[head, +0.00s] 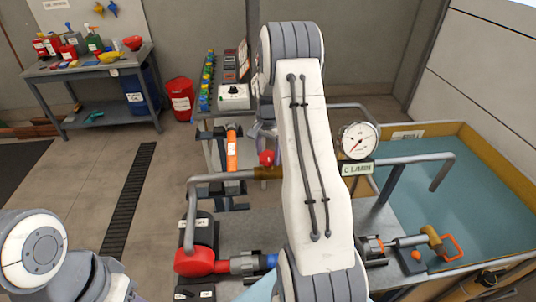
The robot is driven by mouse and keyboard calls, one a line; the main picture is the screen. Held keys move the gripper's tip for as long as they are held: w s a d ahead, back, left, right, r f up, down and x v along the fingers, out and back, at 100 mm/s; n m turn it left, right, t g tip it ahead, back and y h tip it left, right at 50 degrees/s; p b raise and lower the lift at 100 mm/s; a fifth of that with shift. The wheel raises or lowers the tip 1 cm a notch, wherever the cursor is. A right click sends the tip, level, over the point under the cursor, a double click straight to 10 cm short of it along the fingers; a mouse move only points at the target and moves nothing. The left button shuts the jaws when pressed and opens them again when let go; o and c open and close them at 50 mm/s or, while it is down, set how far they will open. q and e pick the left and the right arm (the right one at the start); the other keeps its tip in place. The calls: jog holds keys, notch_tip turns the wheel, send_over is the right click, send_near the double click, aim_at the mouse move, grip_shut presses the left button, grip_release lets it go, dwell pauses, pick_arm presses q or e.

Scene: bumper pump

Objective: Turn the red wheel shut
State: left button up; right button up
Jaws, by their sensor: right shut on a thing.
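A small rounded red part (267,158), which looks like the red wheel, shows just left of my right arm, above the metal bench. Most of the wheel is hidden, so its shape and turn cannot be told. My right gripper (266,146) reaches down to it from behind the arm and is shut on it. The fingertips are small and partly covered by my arm. My left arm comes in at the bottom left, and its gripper is out of view.
A grey pipe (205,178) bends around the left side of the bench. A dial gauge (358,140) stands to the right, before a water tank (466,185). A red pump part (194,262) sits at the front left.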

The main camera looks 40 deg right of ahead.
aim_at(268, 155)
jog(key=o, duration=1.2)
notch_tip(268, 155, up, 11)
jog(key=b, duration=0.3)
jog(key=shift+f, duration=0.15)
jog(key=s+a+n+b, duration=0.25)
jog(key=a+n, duration=0.25)
jog(key=a, duration=0.8)
jog(key=s+a+n+b, duration=0.1)
jog(key=s+a+n, duration=0.3)
jog(key=a, duration=0.9)
jog(key=s+a+f+n+b, duration=0.1)
jog(key=s+a+f+n, duration=0.1)
jog(key=s+a+n, duration=0.2)
jog(key=s+a+f+n+b, duration=0.1)
jog(key=s+a+n, duration=0.2)
jog(key=s, duration=0.7)
jog(key=s+a+f+n+y+b, duration=0.1)
jog(key=s+a+f+n, duration=0.1)
jog(key=s+a+n, duration=0.2)
jog(key=shift+s+a+f+n, duration=0.2)
jog(key=shift+s+n, duration=0.45)
jog(key=shift+s, duration=0.2)
jog(key=shift+s+a+f+n, duration=0.15)
jog(key=shift+s+n, duration=0.5)
jog(key=shift+s, duration=0.15)
